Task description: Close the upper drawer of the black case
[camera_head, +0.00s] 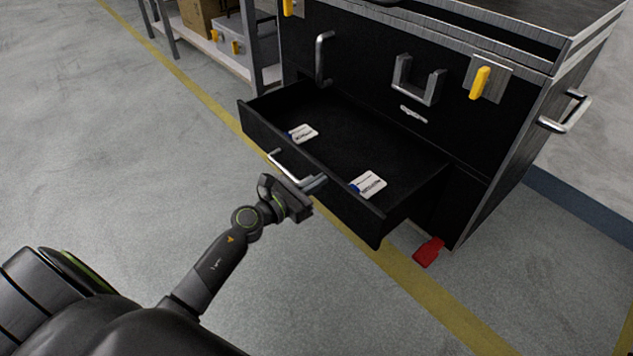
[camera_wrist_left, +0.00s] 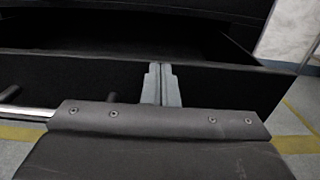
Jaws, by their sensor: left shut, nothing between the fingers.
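The black case (camera_head: 530,130) stands at the right with a drawer (camera_head: 345,190) pulled out towards me. The drawer is open and holds two small white cards with blue ends. A metal bar handle (camera_head: 289,167) is on its front; part of it also shows at the left of the left wrist view (camera_wrist_left: 28,112). My left gripper (camera_head: 318,184) is at the drawer front, just right of the handle. Its fingers (camera_wrist_left: 161,85) are shut with nothing between them and point at the drawer front. I cannot tell whether they touch it. My right gripper is not in view.
A red pedal-like piece (camera_head: 428,252) sits low at the case's front corner. A shelf (camera_head: 222,52) with boxes stands at the upper left. A yellow floor line (camera_head: 205,97) runs past the case. The grey floor at left is clear.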

